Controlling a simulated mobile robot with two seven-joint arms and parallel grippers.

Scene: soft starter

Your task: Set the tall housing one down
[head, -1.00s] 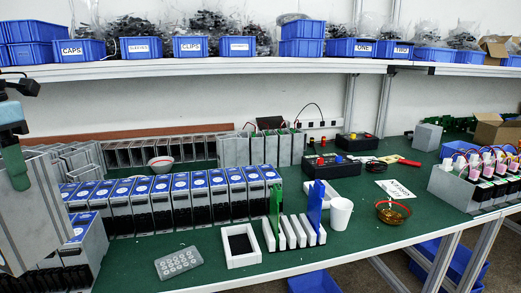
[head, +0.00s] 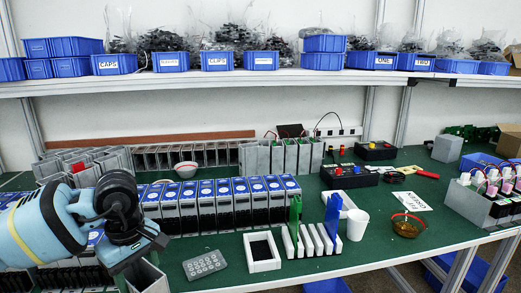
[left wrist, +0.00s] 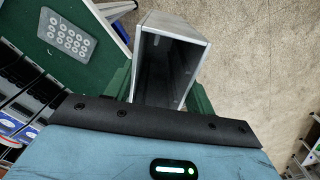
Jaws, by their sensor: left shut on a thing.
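My left gripper (head: 137,252) is at the lower left of the head view, over the front part of the bench. It is shut on a tall grey housing (head: 147,278), whose open top shows just below it. In the left wrist view the same housing (left wrist: 184,52) sits between the green fingers (left wrist: 160,95), open and empty inside as far as I see. Floor shows beside it there, with the green bench top on its left. Whether its bottom touches anything is hidden. My right gripper is not in view.
A grey keypad-like plate (head: 205,265) lies on the green bench (head: 225,284) right of the housing. A row of blue-topped units (head: 222,205) stands behind. A white square tray (head: 262,251) and a slotted white rack (head: 312,243) stand further right.

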